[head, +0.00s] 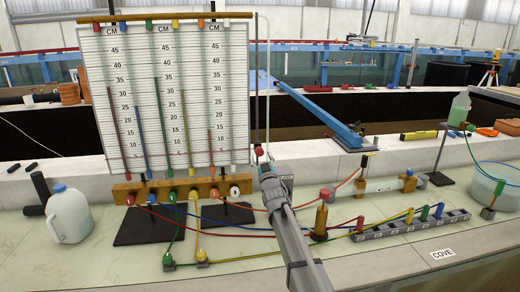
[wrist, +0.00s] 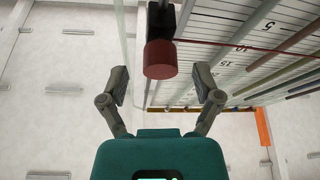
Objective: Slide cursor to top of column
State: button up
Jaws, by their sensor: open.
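The gauge board (head: 165,95) stands upright with a centimetre scale and several coloured columns. A thin red line crosses it low down, near the 5 mark. The cursor's red knob (head: 259,150) is at the board's lower right edge, beside a thin upright rail (head: 257,90). In the wrist view the red knob (wrist: 160,60) sits on a black block, between and slightly beyond my open fingers. My gripper (head: 264,166) is just below the knob in the head view; its fingers (wrist: 161,84) are apart with nothing held. Whether either finger touches the knob, I cannot tell.
A wooden manifold (head: 180,190) with coloured hoses lies below the board. A white jug (head: 68,213) stands at left. A blue beam (head: 320,110) slopes behind at right. The space above the knob along the rail looks clear.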

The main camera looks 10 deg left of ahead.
aim_at(260, 155)
jog(key=shift+p+x, duration=0.4)
jog(key=shift+x, duration=1.15)
grip_shut()
